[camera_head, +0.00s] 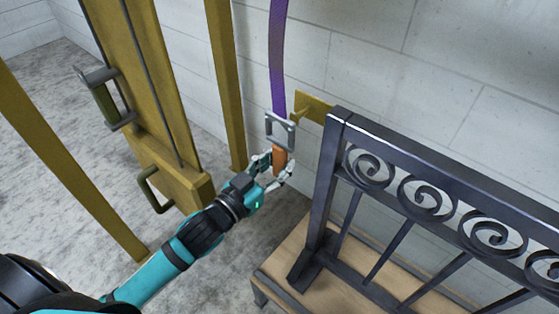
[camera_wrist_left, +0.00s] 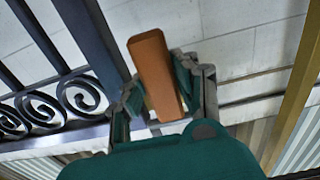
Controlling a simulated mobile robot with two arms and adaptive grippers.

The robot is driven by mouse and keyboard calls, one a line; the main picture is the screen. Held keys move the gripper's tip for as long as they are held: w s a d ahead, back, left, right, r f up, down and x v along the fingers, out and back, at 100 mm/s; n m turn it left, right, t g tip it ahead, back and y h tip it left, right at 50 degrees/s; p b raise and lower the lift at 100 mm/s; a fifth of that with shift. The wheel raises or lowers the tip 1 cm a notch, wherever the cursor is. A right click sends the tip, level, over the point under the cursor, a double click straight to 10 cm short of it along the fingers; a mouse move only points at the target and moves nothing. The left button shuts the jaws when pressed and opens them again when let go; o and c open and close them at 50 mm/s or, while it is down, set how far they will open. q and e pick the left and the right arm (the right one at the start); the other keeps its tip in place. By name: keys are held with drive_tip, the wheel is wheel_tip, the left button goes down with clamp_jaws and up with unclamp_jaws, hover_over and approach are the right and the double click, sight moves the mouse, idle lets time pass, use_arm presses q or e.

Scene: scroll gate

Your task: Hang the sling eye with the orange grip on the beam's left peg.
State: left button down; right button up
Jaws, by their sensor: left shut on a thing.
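A purple sling (camera_head: 278,60) runs down from the top edge to a grey metal sling eye (camera_head: 279,130) with an orange grip (camera_head: 279,162) below it. My left gripper (camera_head: 273,170) is shut on the orange grip, which also shows between the fingers in the left wrist view (camera_wrist_left: 157,75). The eye is upright, left of the scroll gate's post. A yellow piece (camera_head: 313,107) with a small peg-like projection shows just behind and right of the eye; I cannot tell whether they touch. I cannot make out which part is the beam's left peg. My right gripper is out of view.
The dark scroll gate (camera_head: 430,190) stands on a wooden platform (camera_head: 285,262) at the right. A yellow beam (camera_head: 150,90) with metal handles and yellow posts (camera_head: 224,85) stand at the left. A pale block wall is behind. Grey floor is free between.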

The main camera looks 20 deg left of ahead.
use_arm(q)
drive_tip(key=shift+p+v, duration=0.3)
drive_tip(key=shift+v, duration=2.05)
